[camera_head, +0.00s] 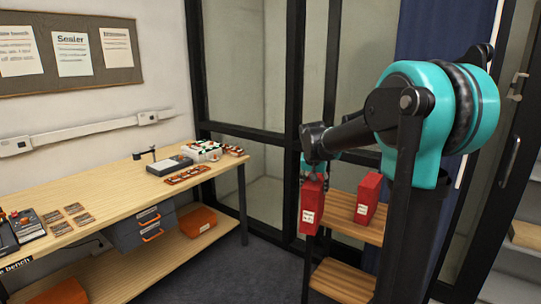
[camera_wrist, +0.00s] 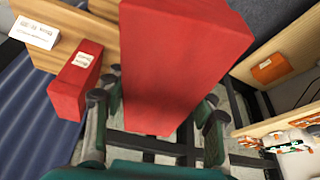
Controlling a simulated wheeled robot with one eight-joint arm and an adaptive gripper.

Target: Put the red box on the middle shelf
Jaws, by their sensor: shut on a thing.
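My gripper (camera_head: 313,172) is shut on a red box (camera_head: 311,207) with a white label. The box hangs upright below the fingers, beside the left part of a wooden shelf unit. In the wrist view the held red box (camera_wrist: 180,60) fills the middle, with finger pads on both sides. A second red box (camera_head: 367,198) with a white label stands on the unit's upper visible board (camera_head: 340,222); it also shows in the wrist view (camera_wrist: 78,82). A lower board (camera_head: 342,284) is partly visible. I cannot tell whether the held box touches the unit.
A white card (camera_wrist: 35,32) lies near the second box. My arm hides the unit's right side. A workbench (camera_head: 110,222) with tools, drawers (camera_head: 143,228) and an orange bin (camera_head: 197,221) stands left. Dark-framed glass panels (camera_head: 255,150) stand behind. Grey floor lies between bench and unit.

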